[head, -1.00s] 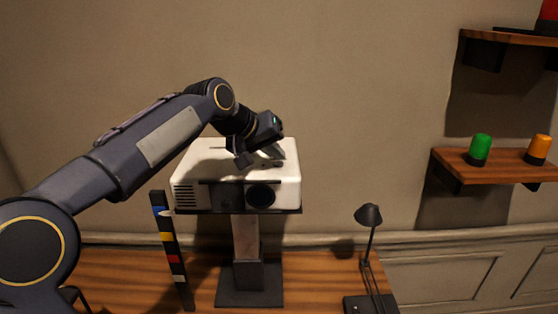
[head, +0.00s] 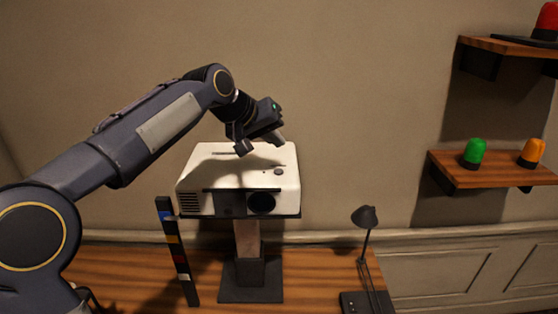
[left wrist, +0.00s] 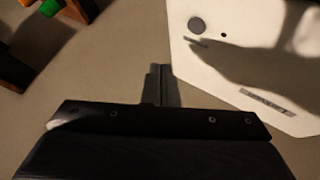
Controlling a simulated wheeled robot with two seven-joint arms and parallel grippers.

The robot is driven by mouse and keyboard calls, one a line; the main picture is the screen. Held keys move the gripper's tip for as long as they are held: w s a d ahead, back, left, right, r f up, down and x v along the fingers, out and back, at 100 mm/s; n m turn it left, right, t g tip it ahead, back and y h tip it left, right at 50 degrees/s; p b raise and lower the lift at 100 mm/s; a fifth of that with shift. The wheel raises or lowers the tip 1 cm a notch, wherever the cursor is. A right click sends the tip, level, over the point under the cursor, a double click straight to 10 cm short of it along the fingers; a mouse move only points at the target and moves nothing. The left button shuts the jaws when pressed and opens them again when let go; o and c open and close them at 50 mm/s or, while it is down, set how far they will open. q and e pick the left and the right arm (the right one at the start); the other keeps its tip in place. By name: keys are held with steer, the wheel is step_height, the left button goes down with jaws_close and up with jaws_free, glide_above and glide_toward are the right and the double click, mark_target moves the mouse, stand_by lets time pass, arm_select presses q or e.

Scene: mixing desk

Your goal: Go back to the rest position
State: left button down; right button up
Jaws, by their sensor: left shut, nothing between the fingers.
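My left gripper (head: 262,144) is over the top of a white projector (head: 283,184) in the head view. It is shut and empty, with a visible gap between it and the projector's top. In the left wrist view the closed fingers (left wrist: 162,85) point toward the wall, and the projector's white top (left wrist: 235,60) lies to their right with the arm's shadow on it. My right gripper does not show in either view.
The projector stands on a post above the wooden desk (head: 120,268). A colour-striped strip (head: 177,250) stands at its left and a small black lamp (head: 365,217) at its right. Wall shelves (head: 495,168) at the right hold green (head: 474,154) and orange (head: 532,153) lights.

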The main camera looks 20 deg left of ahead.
arm_select(q)
steer(key=shift+r, duration=0.55)
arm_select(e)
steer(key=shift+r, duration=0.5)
arm_select(q)
steer(key=shift+s, duration=0.1)
steer(key=s+a+f, duration=0.2)
steer(key=s+f, duration=0.1)
steer(key=s, duration=0.4)
steer(key=s+a+f+g+y+b, duration=0.1)
steer(key=s+f, duration=0.3)
steer(key=s, duration=0.2)
steer(key=s+a+f, duration=0.2)
steer(key=s+f, duration=0.1)
steer(key=s, duration=0.4)
steer(key=s+d+f+m+g+b, duration=0.1)
steer(key=s+d+f, duration=0.1)
steer(key=s+f, duration=1.1)
steer(key=shift+s+f, duration=0.25)
steer(key=shift+s, duration=0.5)
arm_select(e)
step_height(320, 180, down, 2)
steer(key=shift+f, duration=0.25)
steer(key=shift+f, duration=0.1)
